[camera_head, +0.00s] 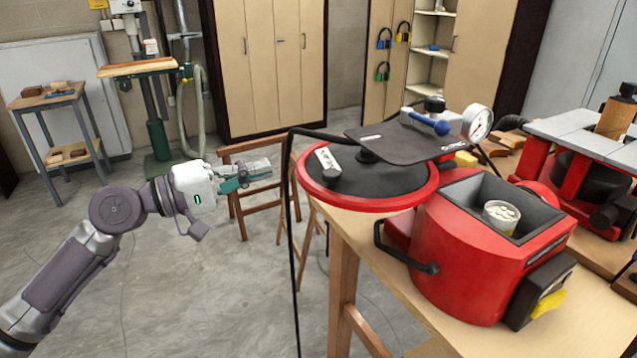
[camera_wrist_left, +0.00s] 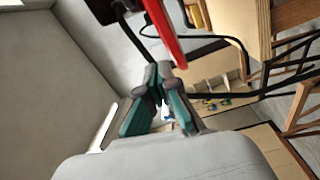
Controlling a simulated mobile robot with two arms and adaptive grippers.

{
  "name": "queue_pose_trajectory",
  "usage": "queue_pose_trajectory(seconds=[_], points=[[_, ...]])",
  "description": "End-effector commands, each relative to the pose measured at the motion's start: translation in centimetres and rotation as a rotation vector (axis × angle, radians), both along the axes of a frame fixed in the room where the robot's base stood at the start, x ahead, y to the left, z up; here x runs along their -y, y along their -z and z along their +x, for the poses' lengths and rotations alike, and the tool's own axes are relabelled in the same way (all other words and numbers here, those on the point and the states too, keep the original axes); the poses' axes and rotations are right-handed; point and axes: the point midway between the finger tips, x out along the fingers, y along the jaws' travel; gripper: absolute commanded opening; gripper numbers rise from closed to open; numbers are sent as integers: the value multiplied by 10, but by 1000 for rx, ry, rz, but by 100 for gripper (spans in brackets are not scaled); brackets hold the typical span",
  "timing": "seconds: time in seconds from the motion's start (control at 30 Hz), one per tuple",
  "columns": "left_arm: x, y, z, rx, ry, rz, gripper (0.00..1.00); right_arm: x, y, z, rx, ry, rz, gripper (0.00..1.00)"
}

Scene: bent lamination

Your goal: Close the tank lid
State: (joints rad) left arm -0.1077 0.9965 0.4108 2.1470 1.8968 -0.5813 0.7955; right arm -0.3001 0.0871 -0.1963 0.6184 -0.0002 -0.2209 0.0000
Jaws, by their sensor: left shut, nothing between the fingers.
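The red tank (camera_head: 468,262) stands on the wooden workbench with its square top opening uncovered. A pale round container (camera_head: 501,216) sits inside the opening. The tank lid (camera_head: 372,203), a round red-rimmed disc with a dark top, is swung out to the left of the opening and overhangs the bench edge. My left gripper (camera_head: 262,168) is shut and empty, left of the lid and apart from it in the head view. In the left wrist view, its fingers (camera_wrist_left: 156,78) point towards a red rim (camera_wrist_left: 164,32), likely the lid's. My right gripper is out of view.
A wooden sawhorse (camera_head: 240,200) stands behind my left gripper. Another red machine (camera_head: 590,150) is at the right.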

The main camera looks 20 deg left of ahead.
Motion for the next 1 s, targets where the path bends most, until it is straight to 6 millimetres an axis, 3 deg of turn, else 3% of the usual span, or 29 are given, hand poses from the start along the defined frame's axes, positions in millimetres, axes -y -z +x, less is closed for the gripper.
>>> queue_pose_trajectory(seconds=[0.17, 0.9, 1.0], points=[[18, -14, -7, 3, 50, -13, 0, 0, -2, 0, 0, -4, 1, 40], [77, -21, 61, 5, 43, -14, 0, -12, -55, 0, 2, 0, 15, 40], [83, -17, 59, 0, 44, -10, 0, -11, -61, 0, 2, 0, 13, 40]])
